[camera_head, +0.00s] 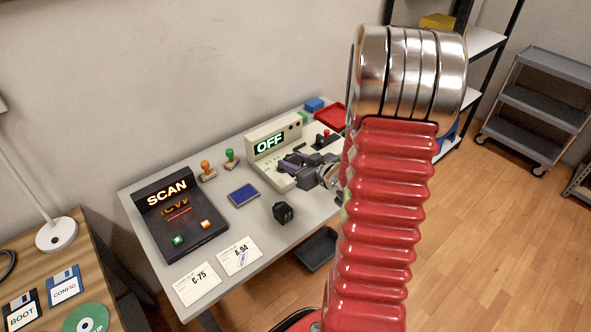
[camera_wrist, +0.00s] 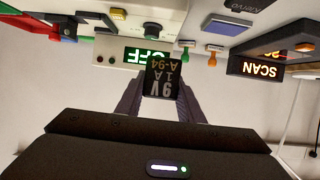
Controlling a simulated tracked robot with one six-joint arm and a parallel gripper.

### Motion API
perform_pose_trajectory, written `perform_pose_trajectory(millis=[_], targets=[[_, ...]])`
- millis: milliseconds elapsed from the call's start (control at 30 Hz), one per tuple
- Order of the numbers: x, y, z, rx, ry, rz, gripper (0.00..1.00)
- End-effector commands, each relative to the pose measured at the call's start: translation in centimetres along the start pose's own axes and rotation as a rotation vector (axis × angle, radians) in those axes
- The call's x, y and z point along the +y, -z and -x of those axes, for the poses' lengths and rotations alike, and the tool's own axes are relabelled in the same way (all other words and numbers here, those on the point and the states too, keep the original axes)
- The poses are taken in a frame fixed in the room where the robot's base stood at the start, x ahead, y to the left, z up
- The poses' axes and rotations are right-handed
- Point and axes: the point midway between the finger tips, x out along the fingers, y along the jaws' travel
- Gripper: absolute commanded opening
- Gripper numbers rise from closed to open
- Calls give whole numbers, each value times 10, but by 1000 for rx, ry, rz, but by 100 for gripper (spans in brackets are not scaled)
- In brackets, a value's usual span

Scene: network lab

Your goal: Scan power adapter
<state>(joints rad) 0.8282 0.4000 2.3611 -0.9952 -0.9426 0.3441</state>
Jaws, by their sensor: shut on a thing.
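The black power adapter (camera_wrist: 162,77), lettered 9V 1A A-94, sits between the two fingers of my gripper (camera_wrist: 160,102) in the wrist view. My gripper is shut on it. In the head view my gripper (camera_head: 292,165) is in front of the beige OFF unit (camera_head: 268,143), and the held adapter is hard to make out there. The scanner (camera_head: 184,228) with its lit SCAN sign, red line and green and orange buttons stands to the left, apart from my gripper. The SCAN sign (camera_wrist: 262,70) also shows upside down in the wrist view.
A black block (camera_head: 284,212) lies near the table's front edge. A blue pad (camera_head: 243,195), orange stamp (camera_head: 207,170) and green stamp (camera_head: 231,158) stand between scanner and OFF unit. Cards C-75 (camera_head: 197,283) and A-94 (camera_head: 240,256) lie in front. A red tray (camera_head: 329,117) is at the back.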

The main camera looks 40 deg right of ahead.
Motion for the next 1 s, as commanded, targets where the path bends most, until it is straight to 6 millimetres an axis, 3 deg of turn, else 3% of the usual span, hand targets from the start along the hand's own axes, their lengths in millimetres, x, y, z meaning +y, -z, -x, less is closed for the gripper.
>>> perform_pose_trajectory(millis=[200, 500, 1000], targets=[[-40, 30, -31, 2, -4, 0, 8], [-102, 62, -60, 2, -11, -4, 8], [-222, 94, -80, 1, -4, -3, 8]])
